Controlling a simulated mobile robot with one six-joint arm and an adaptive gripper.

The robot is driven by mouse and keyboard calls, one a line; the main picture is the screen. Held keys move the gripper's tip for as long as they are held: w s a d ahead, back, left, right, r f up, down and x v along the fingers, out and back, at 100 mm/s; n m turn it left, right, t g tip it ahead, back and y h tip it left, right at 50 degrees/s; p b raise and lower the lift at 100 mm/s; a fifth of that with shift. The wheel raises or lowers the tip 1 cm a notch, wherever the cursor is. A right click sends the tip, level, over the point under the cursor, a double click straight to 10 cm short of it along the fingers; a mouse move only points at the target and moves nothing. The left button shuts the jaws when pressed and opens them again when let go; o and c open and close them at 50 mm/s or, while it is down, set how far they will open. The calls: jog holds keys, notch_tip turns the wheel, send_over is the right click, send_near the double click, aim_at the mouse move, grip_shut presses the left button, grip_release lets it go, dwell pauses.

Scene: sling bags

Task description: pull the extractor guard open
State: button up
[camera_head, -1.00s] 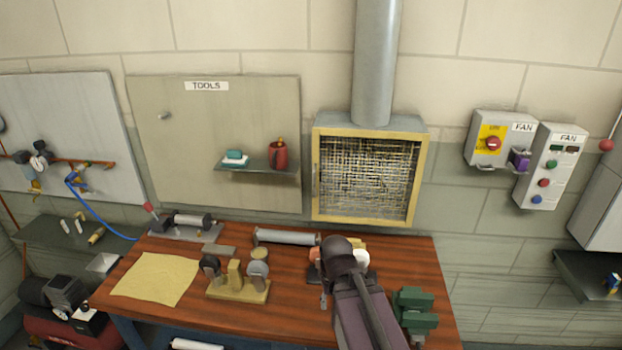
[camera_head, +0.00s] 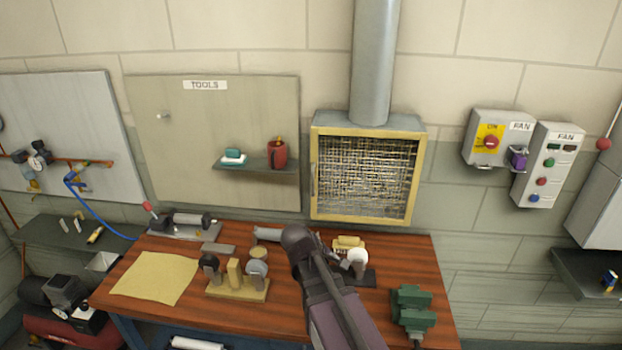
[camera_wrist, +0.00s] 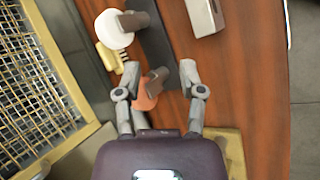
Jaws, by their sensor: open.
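The extractor guard (camera_head: 364,177) is a yellow-framed mesh panel on the front of a grey hood on the wall, below a vertical duct. It looks closed, with a small handle on its left side (camera_head: 314,181). In the wrist view the guard's mesh (camera_wrist: 40,85) and yellow frame show at the left. My gripper (camera_wrist: 156,78) is open and empty, over the bench and to the right of the guard in that view.
The wooden bench (camera_head: 225,318) runs below the guard. On it stand a bench grinder with a white wheel (camera_head: 356,259), a green vise (camera_head: 412,310) and a wooden stand (camera_head: 238,286). A shelf (camera_head: 258,167) with a red mug (camera_head: 277,153) is left of the guard.

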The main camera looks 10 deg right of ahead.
jog(key=w+a+r+n+t+h, duration=0.3)
jog(key=w+a+r+n, duration=0.3)
jog(key=r+n, duration=0.2)
jog(key=w+a+r+n+t+h+p, duration=0.1)
jog(key=w+a+r+n+t+h, duration=0.3)
jog(key=r+n, duration=0.4)
jog(key=shift+w+a+r+t+h, duration=0.15)
jog(key=shift+w+a+t+h, duration=0.15)
jog(key=shift+w+a+t, duration=0.75)
jog(key=shift+w, duration=0.15)
send_over(312, 195)
jog(key=shift+w+d, duration=0.15)
jog(key=shift+w, duration=0.2)
grip_shut()
